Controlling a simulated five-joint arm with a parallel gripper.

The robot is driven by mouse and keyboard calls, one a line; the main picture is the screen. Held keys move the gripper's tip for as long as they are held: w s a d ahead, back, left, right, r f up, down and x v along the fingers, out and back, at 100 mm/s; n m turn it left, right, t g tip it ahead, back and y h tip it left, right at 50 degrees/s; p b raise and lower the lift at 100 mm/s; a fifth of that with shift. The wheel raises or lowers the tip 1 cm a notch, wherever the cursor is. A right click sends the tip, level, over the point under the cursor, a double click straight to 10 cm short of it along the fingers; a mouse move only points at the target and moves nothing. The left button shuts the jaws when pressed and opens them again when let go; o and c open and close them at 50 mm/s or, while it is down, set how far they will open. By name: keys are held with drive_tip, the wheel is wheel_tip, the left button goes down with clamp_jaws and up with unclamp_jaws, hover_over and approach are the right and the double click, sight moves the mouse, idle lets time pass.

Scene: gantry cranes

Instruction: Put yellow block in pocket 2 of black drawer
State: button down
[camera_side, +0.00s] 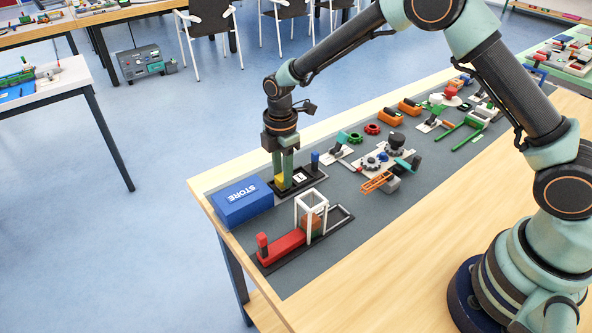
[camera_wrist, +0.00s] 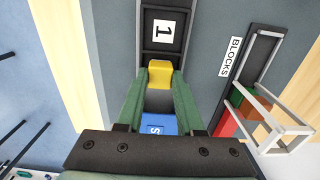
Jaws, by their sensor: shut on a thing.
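The yellow block (camera_wrist: 160,74) is between the green fingertips of my gripper (camera_wrist: 160,84) in the wrist view. My gripper is shut on it. In the side view, my gripper (camera_side: 284,184) points straight down over the left end of the black drawer (camera_side: 322,180), and a bit of the yellow block shows behind a finger. The white label 1 (camera_wrist: 163,30) lies in the drawer part just beyond the block. The pocket under the block is mostly hidden, and I cannot tell whether the block touches its floor.
The blue STORE box (camera_side: 243,203) stands just left of the drawer. A blue knob (camera_side: 315,158) rises at the drawer's far end. The BLOCKS tray (camera_side: 342,222), with a white gantry frame (camera_side: 311,200) and a red piece (camera_side: 282,247), lies nearer the camera.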

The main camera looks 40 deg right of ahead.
drive_tip(key=shift+f, duration=0.2)
drive_tip(key=shift+c, duration=2.3)
unclamp_jaws()
drive_tip(key=shift+r, duration=3.55)
